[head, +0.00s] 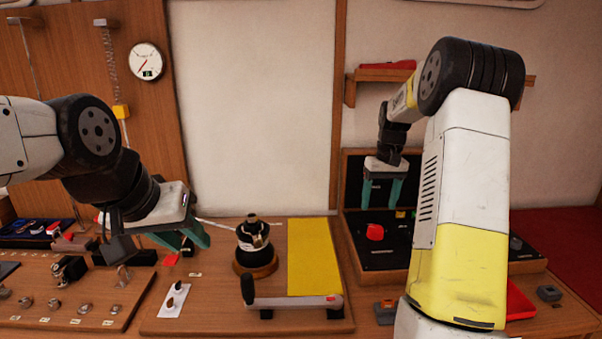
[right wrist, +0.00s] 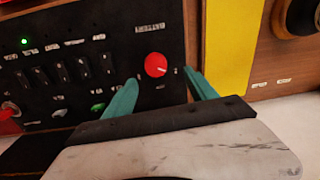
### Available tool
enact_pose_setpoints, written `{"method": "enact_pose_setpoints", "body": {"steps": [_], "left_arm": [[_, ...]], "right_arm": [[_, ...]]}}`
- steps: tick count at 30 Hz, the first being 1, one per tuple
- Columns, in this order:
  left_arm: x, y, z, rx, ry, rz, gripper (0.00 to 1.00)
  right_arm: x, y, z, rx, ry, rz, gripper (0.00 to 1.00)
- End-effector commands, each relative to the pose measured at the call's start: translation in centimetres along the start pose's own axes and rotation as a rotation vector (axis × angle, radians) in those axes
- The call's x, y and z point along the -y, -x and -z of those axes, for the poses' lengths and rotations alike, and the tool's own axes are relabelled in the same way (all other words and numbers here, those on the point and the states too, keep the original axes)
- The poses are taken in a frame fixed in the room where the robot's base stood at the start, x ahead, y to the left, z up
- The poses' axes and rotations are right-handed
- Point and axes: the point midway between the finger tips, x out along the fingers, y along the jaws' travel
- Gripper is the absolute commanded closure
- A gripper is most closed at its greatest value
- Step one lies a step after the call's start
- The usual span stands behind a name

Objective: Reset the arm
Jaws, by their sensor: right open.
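My right arm comes in at the right of the head view. Its gripper (head: 383,192) points down in front of a black control panel, with two teal fingers spread and nothing between them. In the right wrist view my right gripper (right wrist: 163,85) is open, and a round red knob (right wrist: 155,65) on the panel shows beyond and between the fingertips. A red knob (head: 375,232) also shows in the head view, below the fingers. My left gripper (head: 188,240) hangs over the left part of the bench, its teal fingers seen at a slant; their gap is unclear.
The black panel (head: 350,195) stands at the back right, with a row of switches (right wrist: 70,72) and a green light (right wrist: 24,41). A dark round device (head: 254,240), a yellow strip (head: 314,257) and a lever (head: 290,301) are mid-bench. Small parts crowd the left.

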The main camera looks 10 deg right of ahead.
Motion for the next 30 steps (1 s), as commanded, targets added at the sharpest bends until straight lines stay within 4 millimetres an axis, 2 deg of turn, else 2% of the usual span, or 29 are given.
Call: {"method": "enact_pose_setpoints", "body": {"steps": [1, 6, 9, 13, 17, 21, 25, 30], "left_arm": [[0.0, 0.0, 0.0, 0.0, 0.0, 0.0, 0.64], [0.0, 0.0, 0.0, 0.0, 0.0, 0.0, 0.64], [0.0, 0.0, 0.0, 0.0, 0.0, 0.0, 0.64], [0.0, 0.0, 0.0, 0.0, 0.0, 0.0, 0.64], [0.0, 0.0, 0.0, 0.0, 0.0, 0.0, 0.64], [0.0, 0.0, 0.0, 0.0, 0.0, 0.0, 0.64], [0.0, 0.0, 0.0, 0.0, 0.0, 0.0, 0.64], [0.0, 0.0, 0.0, 0.0, 0.0, 0.0, 0.64]], "right_arm": [[1.0, 1.7, -0.7, -0.027, 0.006, -0.002, 0.34], [5.4, 7.2, -5.3, -0.129, 0.018, -0.001, 0.34], [7.9, 9.7, -8.7, -0.192, 0.023, 0.007, 0.34], [10.9, 11.9, -13.5, -0.277, 0.03, 0.023, 0.34], [13.4, 12.8, -18.6, -0.359, 0.037, 0.047, 0.34], [15.4, 12.6, -23.6, -0.439, 0.041, 0.077, 0.34], [16.6, 11.7, -26.7, -0.49, 0.043, 0.102, 0.34], [17.2, 11.0, -28.5, -0.521, 0.042, 0.118, 0.34]]}}
